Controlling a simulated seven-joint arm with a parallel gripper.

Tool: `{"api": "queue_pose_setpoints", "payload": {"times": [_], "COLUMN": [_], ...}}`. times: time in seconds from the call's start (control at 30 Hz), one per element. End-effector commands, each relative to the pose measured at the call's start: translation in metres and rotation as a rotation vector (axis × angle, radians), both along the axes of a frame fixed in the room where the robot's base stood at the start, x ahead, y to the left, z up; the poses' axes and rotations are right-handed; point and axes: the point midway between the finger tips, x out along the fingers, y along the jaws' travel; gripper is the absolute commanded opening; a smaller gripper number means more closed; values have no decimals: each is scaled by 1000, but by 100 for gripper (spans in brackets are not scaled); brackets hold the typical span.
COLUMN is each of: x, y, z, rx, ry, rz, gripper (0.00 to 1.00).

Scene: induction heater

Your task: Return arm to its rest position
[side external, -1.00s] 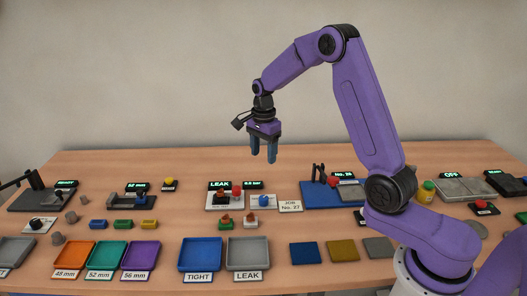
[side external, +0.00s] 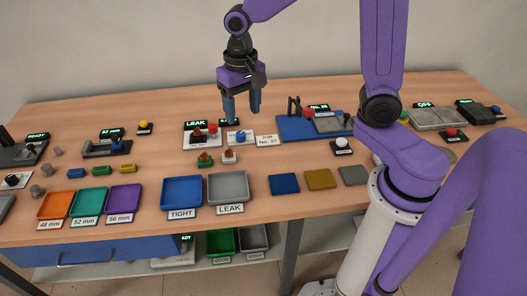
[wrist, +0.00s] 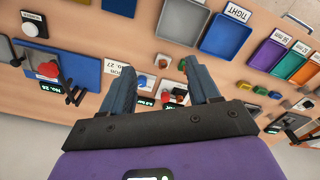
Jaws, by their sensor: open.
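My gripper (side external: 243,108) hangs pointing down over the back middle of the bench, with its two blue-grey fingers apart and nothing between them. In the wrist view my gripper (wrist: 161,75) is also open and empty, with small blocks on the bench seen beyond the fingers. My purple arm is raised and bent.
A blue tray (side external: 164,194) and a grey tray (side external: 246,190) stand at the front middle; orange, teal and purple trays stand left. A blue fixture (side external: 291,133) is right of the gripper. Space above the bench is open.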

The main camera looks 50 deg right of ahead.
Motion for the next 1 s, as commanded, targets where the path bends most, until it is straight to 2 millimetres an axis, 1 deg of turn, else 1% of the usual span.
{"api": "queue_pose_setpoints", "payload": {"times": [0.03, 0.17, 0.3, 0.47, 0.6, 0.7, 0.83, 1.0], "x": [-14, -48, -86, -129, -166, -189, -210, -223], "y": [3, 10, 12, 8, 1, -5, -13, -18], "z": [3, 6, 9, 10, 9, 8, 7, 5], "rx": [1, 0, 0, 0, 1, 0, 0, 0], "ry": [-3, -6, -9, -14, -17, -20, -23, -23], "rz": [79, 291, 518, 779, 1004, 1150, 1291, 1377], "gripper": [61, 61, 61, 61, 61, 61, 61, 61]}}
